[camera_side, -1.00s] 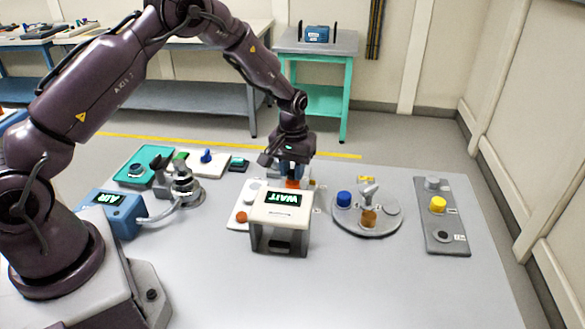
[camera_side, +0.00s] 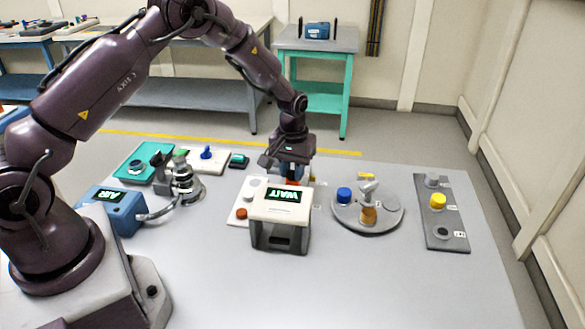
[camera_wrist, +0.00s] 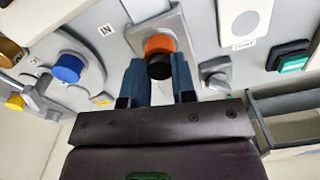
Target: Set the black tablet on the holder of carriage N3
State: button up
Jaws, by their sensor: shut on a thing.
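My gripper (camera_wrist: 159,68) has blue fingers, shut on the black tablet (camera_wrist: 160,68), which sits between the fingertips in the wrist view. Just past it is an orange round piece (camera_wrist: 159,43) on a grey plate; I cannot tell whether the two touch. In the side view my gripper (camera_side: 291,176) is low behind the WAIT box (camera_side: 282,204), which hides the fingertips and the black tablet. The orange piece (camera_side: 292,182) shows partly there. I can read no N3 label, so I cannot tell which holder belongs to carriage N3.
Right of the WAIT box is a round plate (camera_side: 352,223) with a blue knob (camera_side: 344,194). A grey tray (camera_side: 437,183) with a yellow knob (camera_side: 437,201) lies further right. The AIR box (camera_side: 112,209) and hose are left. The table's front is clear.

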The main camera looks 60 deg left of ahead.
jog(key=o, duration=1)
jog(key=shift+r, duration=0.15)
notch_tip(320, 180, up, 13)
jog(key=s+d+r+m+t, duration=0.2)
jog(key=s+r, duration=0.3)
jog(key=s, duration=0.4)
jog(key=s+d+r+m+t, duration=0.1)
jog(key=s+d+r+m, duration=0.1)
jog(key=s+r, duration=0.3)
jog(key=s+d+r+m+t, duration=0.2)
jog(key=s+r, duration=0.4)
jog(key=s, duration=0.7)
jog(key=shift+d+m+t, duration=0.3)
jog(key=shift+d, duration=0.6)
